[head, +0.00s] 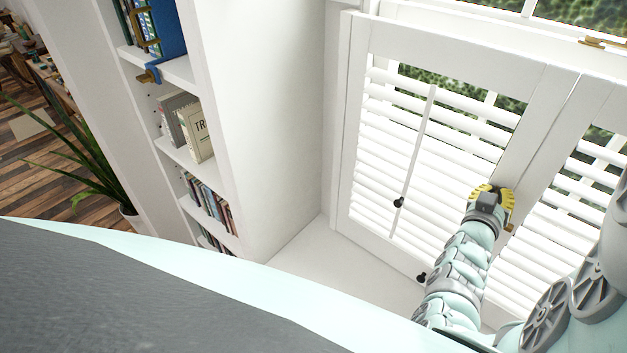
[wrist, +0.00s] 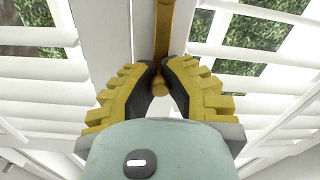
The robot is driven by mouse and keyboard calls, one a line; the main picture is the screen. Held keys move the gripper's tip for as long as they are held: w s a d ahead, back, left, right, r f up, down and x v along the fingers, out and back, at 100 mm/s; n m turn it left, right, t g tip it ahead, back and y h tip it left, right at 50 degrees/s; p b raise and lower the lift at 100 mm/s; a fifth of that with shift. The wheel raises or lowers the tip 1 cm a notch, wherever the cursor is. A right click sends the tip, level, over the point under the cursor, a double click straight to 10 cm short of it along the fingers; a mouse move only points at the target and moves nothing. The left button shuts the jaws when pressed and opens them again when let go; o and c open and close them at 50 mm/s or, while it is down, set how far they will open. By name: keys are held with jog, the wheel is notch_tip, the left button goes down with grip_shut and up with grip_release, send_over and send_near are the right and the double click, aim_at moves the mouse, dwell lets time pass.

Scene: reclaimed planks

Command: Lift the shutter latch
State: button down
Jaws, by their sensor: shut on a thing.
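The white louvred shutters (head: 374,45) stand closed across the window, two panels meeting at a seam. The brass shutter latch (wrist: 163,35) is a narrow bar running down along the seam in the wrist view, with a rounded knob (wrist: 160,88) at its lower end. My gripper (wrist: 158,80), with yellow ridged fingers and dark pads, is shut on the latch near its lower end. In the head view my gripper (head: 493,196) is against the shutter stile and hides most of the latch.
A white bookcase (head: 225,150) with books stands to the left of the shutters. A tilt rod (head: 415,145) runs down the left panel, and dark knobs (head: 420,277) stick out near it. A white sill (head: 320,262) lies below. A plant (head: 85,165) is at far left.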

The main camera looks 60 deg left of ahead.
jog(key=shift+f+b, duration=0.1)
jog(key=shift+b, duration=0.3)
jog(key=shift+n+b, duration=0.3)
jog(key=shift+b, duration=0.1)
jog(key=shift+a+n+b, duration=0.2)
jog(key=shift+n+b, duration=0.3)
jog(key=shift+s+a+r+n, duration=0.15)
jog(key=shift+a+r+n, duration=0.15)
jog(key=shift+n, duration=0.3)
jog(key=c, duration=0.9)
grip_release()
jog(key=shift+f, duration=0.1)
jog(key=shift+a, duration=0.1)
jog(key=shift+s, duration=0.1)
